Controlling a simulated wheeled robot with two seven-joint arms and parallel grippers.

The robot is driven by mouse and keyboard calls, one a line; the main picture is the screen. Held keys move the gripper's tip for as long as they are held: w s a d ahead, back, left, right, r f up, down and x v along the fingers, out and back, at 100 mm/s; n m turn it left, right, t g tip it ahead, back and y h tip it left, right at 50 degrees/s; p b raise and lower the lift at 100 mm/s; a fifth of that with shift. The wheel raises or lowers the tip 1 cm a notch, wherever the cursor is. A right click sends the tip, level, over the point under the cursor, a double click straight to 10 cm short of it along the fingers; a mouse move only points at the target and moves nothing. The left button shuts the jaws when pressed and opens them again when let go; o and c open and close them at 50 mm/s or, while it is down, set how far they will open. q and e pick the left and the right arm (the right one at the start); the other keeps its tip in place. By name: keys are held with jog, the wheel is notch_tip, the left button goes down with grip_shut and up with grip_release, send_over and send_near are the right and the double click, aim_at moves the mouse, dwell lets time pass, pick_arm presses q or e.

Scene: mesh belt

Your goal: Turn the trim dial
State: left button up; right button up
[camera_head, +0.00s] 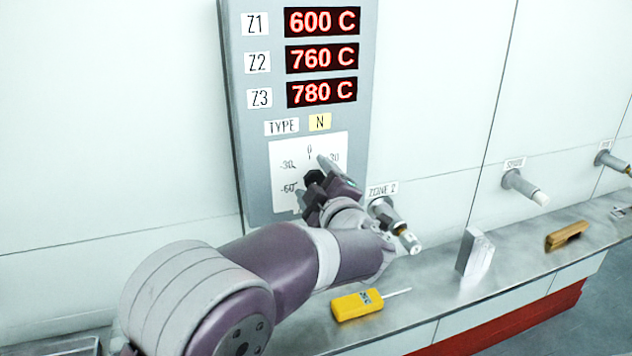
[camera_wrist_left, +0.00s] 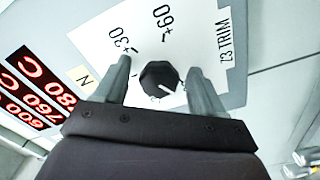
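The trim dial is a black knob (camera_head: 313,178) on a white scale plate (camera_head: 283,160) low on the grey panel. In the left wrist view the knob (camera_wrist_left: 159,76) carries a white pointer line, and the plate (camera_wrist_left: 200,25) reads "Z3 TRIM". My left gripper (camera_head: 312,176) is at the dial and hides part of the scale. In the left wrist view its two fingers (camera_wrist_left: 159,80) stand apart on either side of the knob, with a gap showing on both sides. My right gripper is in neither view.
The grey panel (camera_head: 236,100) shows 600 C, 760 C and 780 C. Fittings (camera_head: 525,187) stick out of the wall, one labelled ZONE 2 (camera_head: 398,224) near my left wrist.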

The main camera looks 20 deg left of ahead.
pick_arm(q)
jog(key=b+v, duration=0.1)
jog(key=v, duration=1.1)
jog(key=shift+s+d+b, duration=0.2)
jog(key=shift+s+b, duration=0.05)
jog(key=shift+b, duration=0.15)
